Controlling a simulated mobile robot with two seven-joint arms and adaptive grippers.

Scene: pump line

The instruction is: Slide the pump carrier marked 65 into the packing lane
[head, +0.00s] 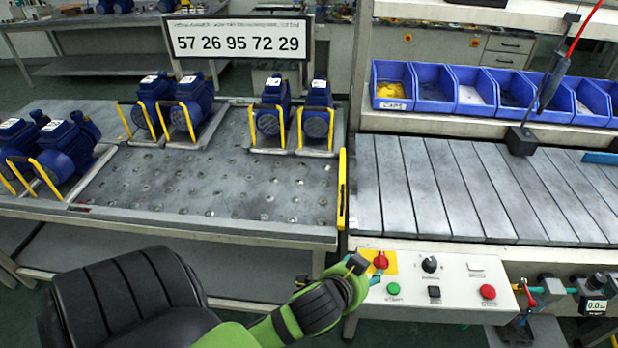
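Several blue pumps with yellow handles sit on grey carriers on the ball-studded table: a pair at the left edge (68,152), a pair at the back (193,95), and a pair at the back right (271,107). White labels on top are too small to read, so I cannot tell which carrier is marked 65. The sign (240,43) reads 57 26 95 72 29. No lane is visibly labelled as the packing lane. My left gripper (366,272) is at the control panel's red knob (381,260); contact and finger opening are unclear. My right gripper is out of view.
A yellow bar (342,190) stands between the table (215,190) and the slatted conveyor (470,190), which is mostly clear. Blue bins (435,88) line a shelf behind. The control panel (455,265) has several buttons. The table's middle is free.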

